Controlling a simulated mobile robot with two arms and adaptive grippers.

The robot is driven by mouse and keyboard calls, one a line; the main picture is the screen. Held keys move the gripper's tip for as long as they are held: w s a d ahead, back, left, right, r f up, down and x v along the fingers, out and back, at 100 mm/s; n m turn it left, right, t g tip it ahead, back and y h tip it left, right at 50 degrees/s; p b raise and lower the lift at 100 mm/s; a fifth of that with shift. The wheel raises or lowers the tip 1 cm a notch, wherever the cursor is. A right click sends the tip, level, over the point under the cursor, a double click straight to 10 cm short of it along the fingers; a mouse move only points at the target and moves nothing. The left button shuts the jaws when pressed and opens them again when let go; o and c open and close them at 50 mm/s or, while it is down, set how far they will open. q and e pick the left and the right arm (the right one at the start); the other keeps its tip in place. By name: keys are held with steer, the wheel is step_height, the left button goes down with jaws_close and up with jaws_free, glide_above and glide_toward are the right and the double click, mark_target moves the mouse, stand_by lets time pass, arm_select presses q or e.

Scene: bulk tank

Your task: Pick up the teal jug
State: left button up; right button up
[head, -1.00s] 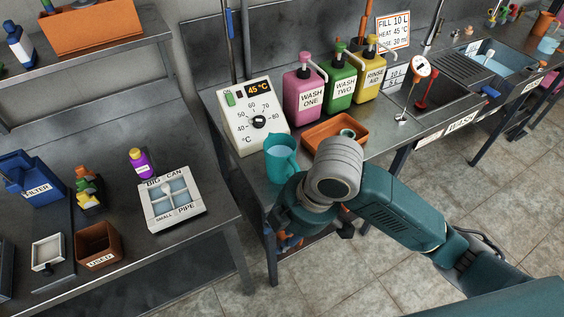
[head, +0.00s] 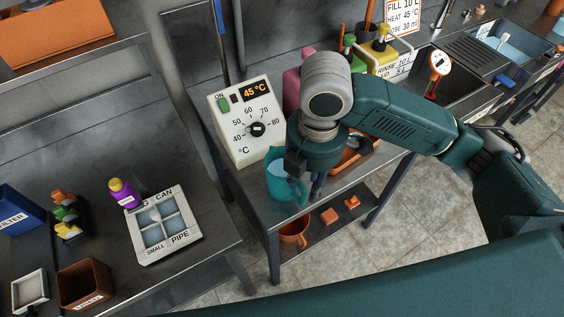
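The teal jug (head: 280,187) stands upright near the front edge of the metal table, just right of the white temperature box. Light blue shows in its open top. My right gripper (head: 317,187) points down at the jug's right side, close to its handle. The wrist hides part of the jug. The dark fingers are mostly covered, so I cannot tell whether they touch the handle or how far apart they are. My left gripper is not in view.
The temperature box (head: 240,122) reads 45 °C beside the jug. An orange tray (head: 362,153) and pump bottles, one yellow (head: 383,57), are partly behind my arm. A lower shelf holds an orange bucket (head: 294,232). A white sectioned tray (head: 163,226) sits on the left table.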

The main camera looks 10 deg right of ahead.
mark_target(302, 203)
step_height(302, 203, down, 5)
steer(key=shift+w+r, duration=0.1)
steer(key=shift+r, duration=0.05)
step_height(302, 203, down, 6)
steer(key=shift+a+r+p, duration=0.1)
steer(key=shift+r+p, duration=0.1)
steer(key=shift+p, duration=0.6)
steer(key=shift+f, duration=0.15)
jaws_close()
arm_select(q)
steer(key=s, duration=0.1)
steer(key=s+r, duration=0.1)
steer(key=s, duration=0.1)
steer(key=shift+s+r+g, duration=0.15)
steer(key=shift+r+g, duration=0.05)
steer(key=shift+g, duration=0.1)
arm_select(e)
steer(key=shift+w, duration=0.15)
